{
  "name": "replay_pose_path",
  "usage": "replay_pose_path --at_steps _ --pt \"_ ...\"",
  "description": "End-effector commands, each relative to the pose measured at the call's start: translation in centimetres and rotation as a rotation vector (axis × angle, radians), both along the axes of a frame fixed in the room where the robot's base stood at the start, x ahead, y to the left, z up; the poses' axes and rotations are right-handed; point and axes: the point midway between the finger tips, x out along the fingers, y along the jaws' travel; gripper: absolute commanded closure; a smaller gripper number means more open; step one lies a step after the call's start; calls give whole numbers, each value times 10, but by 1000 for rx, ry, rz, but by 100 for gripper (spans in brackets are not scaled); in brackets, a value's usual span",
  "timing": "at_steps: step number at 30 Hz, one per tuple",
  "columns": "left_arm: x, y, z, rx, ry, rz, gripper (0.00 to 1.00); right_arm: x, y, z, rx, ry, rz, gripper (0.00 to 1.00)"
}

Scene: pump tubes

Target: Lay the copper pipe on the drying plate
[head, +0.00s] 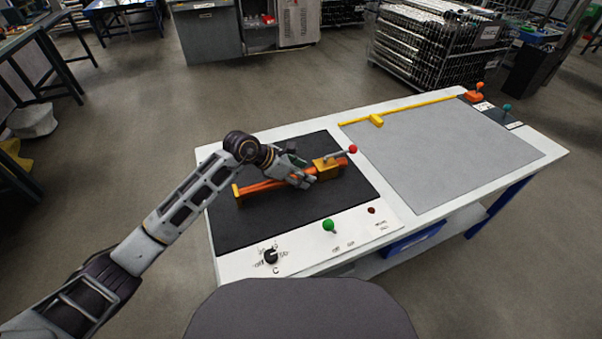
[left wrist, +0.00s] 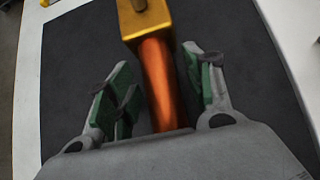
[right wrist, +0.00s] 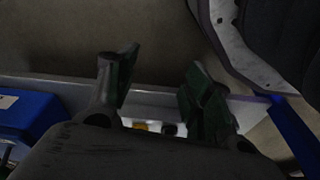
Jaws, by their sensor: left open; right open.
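The copper pipe (head: 263,187) lies on the black plate (head: 285,222) at the left of the table, held in a fixture with yellow blocks (head: 325,165) and a red-knobbed lever (head: 353,149). My left gripper (head: 300,178) is over the pipe, beside the right block. In the left wrist view the pipe (left wrist: 157,85) runs between the open green-padded fingers, with gaps at both sides, up to the yellow block (left wrist: 146,20). A bare grey plate (head: 450,150) fills the table's right part; I cannot tell which plate is the drying one. My right gripper (right wrist: 163,88) is open and empty.
A yellow bar (head: 400,110) lies along the grey plate's far edge. A green knob (head: 328,225) and a black dial (head: 270,257) stand on the table's front strip. Orange (head: 478,88) and teal (head: 507,108) knobs stand at the far right corner. A blue bin (right wrist: 28,112) shows in the right wrist view.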

Motion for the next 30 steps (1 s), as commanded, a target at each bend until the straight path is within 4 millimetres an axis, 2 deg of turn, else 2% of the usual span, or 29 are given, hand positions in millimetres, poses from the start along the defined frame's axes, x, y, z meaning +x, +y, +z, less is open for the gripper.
replay_pose_path --at_steps 5,10,30 --pt "0 0 2 0 0 0 48 1 0 0 2 -8 -1 49" --pt "-3 9 11 1 0 1 48 -2 -2 -7 -2 -1 -1 49" --pt "-25 62 69 1 -2 1 48 -5 -9 -25 -8 -20 -4 49"
